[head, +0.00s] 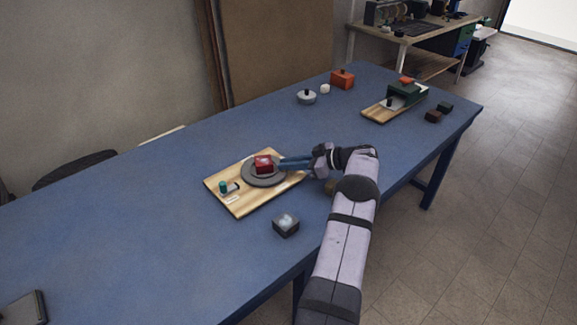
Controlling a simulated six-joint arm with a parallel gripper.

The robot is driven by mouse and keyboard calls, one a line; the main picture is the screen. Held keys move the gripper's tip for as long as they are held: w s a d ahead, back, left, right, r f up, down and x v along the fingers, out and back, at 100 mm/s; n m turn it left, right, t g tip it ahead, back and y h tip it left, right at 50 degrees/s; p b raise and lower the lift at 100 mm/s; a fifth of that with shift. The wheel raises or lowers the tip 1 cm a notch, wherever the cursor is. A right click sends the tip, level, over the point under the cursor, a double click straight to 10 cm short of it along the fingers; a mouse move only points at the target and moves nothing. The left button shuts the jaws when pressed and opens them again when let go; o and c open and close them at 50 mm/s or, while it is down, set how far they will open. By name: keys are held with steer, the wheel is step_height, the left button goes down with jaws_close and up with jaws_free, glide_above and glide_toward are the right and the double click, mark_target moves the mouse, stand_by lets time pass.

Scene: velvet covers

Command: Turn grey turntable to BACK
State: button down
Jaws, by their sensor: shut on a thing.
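The grey turntable (251,181) is a round disc on a light wooden board (240,209) in the middle of the blue table. A red block (264,164) with a pale top sits on the disc. My gripper (282,163) reaches in from the right, low over the disc, with its blue fingers at the red block's right side. The fingers look close together, and their tips are too small to make out clearly. A teal knob (223,186) and a small white label (232,199) are on the board left of the disc. I cannot read the label.
A dark block with a pale top (286,225) stands in front of the board. At the back are a grey lidded pot (306,97), an orange box (342,79) and a second board with a green device (405,96). The table's left part is mostly clear.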

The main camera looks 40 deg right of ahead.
steer(key=shift+r, duration=0.1)
steer(key=c, duration=1.8)
jaws_free()
steer(key=shift+w, duration=0.1)
steer(key=shift+o, duration=0.2)
steer(key=b+v, duration=0.1)
steer(key=v, duration=0.5)
steer(key=shift+s+d+r, duration=0.2)
steer(key=shift+s+d, duration=0.1)
steer(key=shift+s, duration=0.3)
steer(key=shift+c, duration=0.7)
